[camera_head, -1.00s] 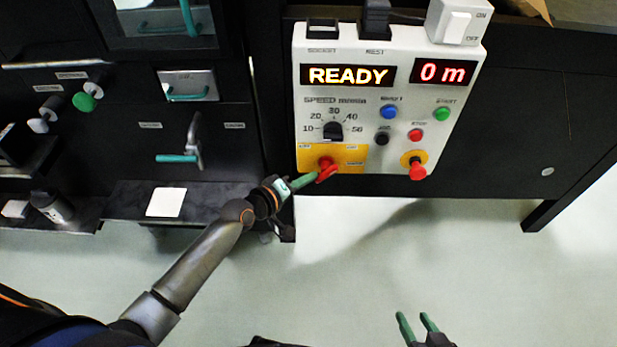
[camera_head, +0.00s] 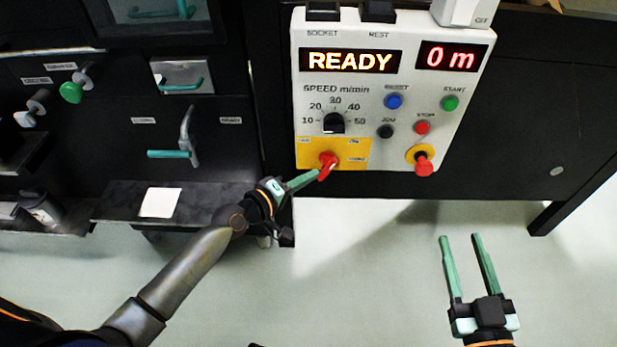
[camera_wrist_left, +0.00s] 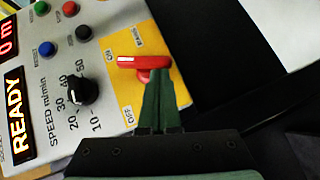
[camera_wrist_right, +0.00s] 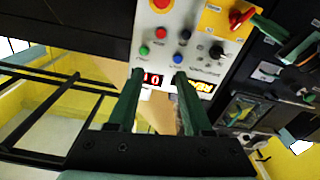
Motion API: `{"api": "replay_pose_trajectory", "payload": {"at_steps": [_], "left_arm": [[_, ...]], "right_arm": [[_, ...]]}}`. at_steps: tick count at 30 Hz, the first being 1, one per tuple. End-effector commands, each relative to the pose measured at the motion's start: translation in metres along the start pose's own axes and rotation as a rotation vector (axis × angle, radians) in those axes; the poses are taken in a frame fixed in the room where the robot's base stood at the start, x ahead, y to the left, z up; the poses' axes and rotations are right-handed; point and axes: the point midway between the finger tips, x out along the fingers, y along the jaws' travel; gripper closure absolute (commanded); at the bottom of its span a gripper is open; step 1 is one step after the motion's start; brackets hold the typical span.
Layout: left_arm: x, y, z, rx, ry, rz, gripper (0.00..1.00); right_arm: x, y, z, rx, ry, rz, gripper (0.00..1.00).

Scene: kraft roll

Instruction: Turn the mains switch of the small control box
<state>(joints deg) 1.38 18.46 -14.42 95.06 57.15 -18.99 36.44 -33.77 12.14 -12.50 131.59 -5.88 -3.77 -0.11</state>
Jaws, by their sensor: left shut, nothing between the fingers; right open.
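The small control box (camera_head: 455,120) is a pale panel in the head view, with a lit READY display (camera_head: 350,60) and a 0 m display (camera_head: 444,56). Its red mains switch (camera_head: 328,160) sits on a yellow plate (camera_head: 358,148) at the lower left. In the left wrist view the switch handle (camera_wrist_left: 145,61) lies level across the picture, near the ON label. My left gripper (camera_head: 317,174) is shut and empty, its tips at the handle; contact is unclear. My right gripper (camera_head: 459,237) is open and empty, below the box; the right wrist view shows its fingers (camera_wrist_right: 158,72) apart.
A red stop knob (camera_head: 424,165) on a yellow ring and several small buttons are on the same panel. A speed dial (camera_head: 334,122) is above the switch. Dark cabinets with green handles (camera_head: 170,154) stand at left. The floor below is clear.

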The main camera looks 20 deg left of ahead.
Motion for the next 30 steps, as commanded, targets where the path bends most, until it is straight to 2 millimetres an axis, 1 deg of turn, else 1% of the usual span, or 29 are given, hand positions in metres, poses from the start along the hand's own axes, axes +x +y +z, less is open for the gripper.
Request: {"api": "replay_pose_trajectory", "payload": {"at_steps": [1,2,3,5,6,8,9,11,12,14,30], "left_arm": [[0.001,-0.006,0.005,-0.011,-0.009,0.006,1.00],[0.002,-0.007,0.005,-0.017,-0.009,0.012,1.00],[0.002,-0.007,0.006,-0.025,-0.010,0.019,1.00],[0.002,-0.008,0.006,-0.035,-0.010,0.030,1.00],[0.002,-0.008,0.006,-0.043,-0.010,0.038,1.00],[0.002,-0.009,0.006,-0.054,-0.010,0.050,1.00],[0.003,-0.009,0.006,-0.061,-0.009,0.057,1.00],[0.003,-0.010,0.007,-0.073,-0.009,0.069,1.00],[0.003,-0.010,0.007,-0.081,-0.009,0.076,1.00],[0.004,-0.010,0.007,-0.092,-0.009,0.088,1.00],[0.007,-0.015,0.009,-0.203,-0.009,0.200,1.00]], "right_arm": [[0.001,0.002,-0.020,-0.028,0.096,0.001,0.50],[0.000,0.002,-0.034,-0.045,0.152,0.001,0.50],[-0.002,0.003,-0.052,-0.066,0.227,0.000,0.50],[-0.007,0.003,-0.080,-0.099,0.340,-0.002,0.50],[-0.013,0.002,-0.097,-0.120,0.415,-0.004,0.50],[-0.023,-0.001,-0.123,-0.154,0.528,-0.010,0.50],[-0.032,-0.003,-0.139,-0.176,0.605,-0.015,0.50],[-0.047,-0.007,-0.162,-0.209,0.718,-0.023,0.50],[-0.058,-0.011,-0.175,-0.231,0.791,-0.029,0.50],[-0.060,-0.013,-0.173,-0.229,0.804,-0.034,0.50],[-0.057,-0.022,-0.125,-0.156,0.779,-0.063,0.50]]}}
